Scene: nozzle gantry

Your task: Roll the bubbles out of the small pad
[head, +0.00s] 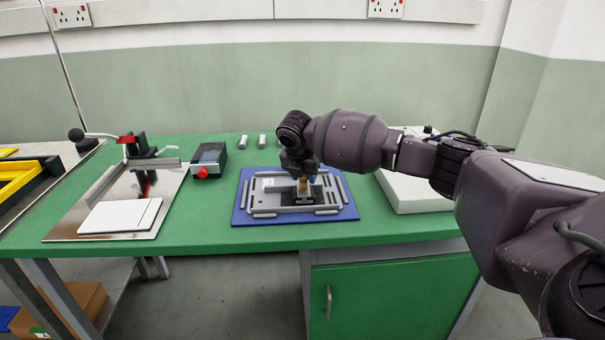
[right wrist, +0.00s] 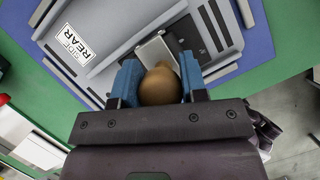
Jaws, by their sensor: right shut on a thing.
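My right gripper (head: 303,176) is over the grey plate (head: 263,203) that lies on a blue mat (head: 240,216). In the right wrist view its blue fingers (right wrist: 160,84) are shut on a rounded brown wooden handle (right wrist: 160,88). A light metal piece (right wrist: 155,51) shows just beyond the handle; I take it for part of the roller. A dark pad (right wrist: 206,36) with small holes or marks lies on the plate beside it. The fingers hide where the tool meets the pad, so contact and bubbles cannot be told. My left gripper is not in view.
A white label reading "REAR" (right wrist: 77,46) is on the plate. Left on the green table (head: 215,230) are a metal board with white sheets (head: 118,216), a lever device (head: 135,147) and a dark box with a red button (head: 209,160). A white block (head: 412,195) stands right.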

